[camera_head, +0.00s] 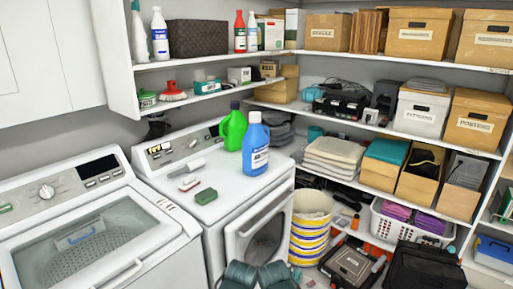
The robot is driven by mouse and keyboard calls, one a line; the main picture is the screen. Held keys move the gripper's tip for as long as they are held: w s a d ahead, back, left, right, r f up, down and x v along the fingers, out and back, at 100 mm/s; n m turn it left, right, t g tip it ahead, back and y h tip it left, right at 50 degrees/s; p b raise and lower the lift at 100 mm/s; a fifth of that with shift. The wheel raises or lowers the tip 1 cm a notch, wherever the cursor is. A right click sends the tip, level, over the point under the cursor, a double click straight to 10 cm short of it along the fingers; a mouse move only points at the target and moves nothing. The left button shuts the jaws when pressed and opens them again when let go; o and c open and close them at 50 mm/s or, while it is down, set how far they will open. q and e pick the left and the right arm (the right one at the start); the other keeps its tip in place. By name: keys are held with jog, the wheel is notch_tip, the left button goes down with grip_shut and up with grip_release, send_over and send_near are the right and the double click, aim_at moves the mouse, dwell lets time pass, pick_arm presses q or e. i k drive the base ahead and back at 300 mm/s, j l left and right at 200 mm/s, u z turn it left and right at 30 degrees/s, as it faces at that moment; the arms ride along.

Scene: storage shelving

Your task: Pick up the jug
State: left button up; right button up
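Two bottles that could be the jug stand upright on the right-hand white machine (160,200). The blue bottle (256,152) has a white label and is nearer the machine's front right edge. The green bottle (233,130) stands just behind it to the left and is partly covered by it. Which one is meant by the jug I cannot tell.
A green sponge (206,196) and brushes (188,182) lie on the machine left of the bottles. A washer (90,225) stands further left. Loaded shelves (400,145) line the back and right.

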aim_at(255, 142)
jog(key=i+l+u, duration=0.15)
jog(key=i+l, duration=0.25)
jog(key=i+l+u, duration=0.15)
jog(key=i+l, duration=0.3)
jog(key=i+l+u, duration=0.15)
jog(key=i+l, duration=0.2)
jog(key=l, duration=0.15)
jog(key=i+l+u, duration=0.15)
jog(key=i+l, duration=0.25)
jog(key=l, duration=0.15)
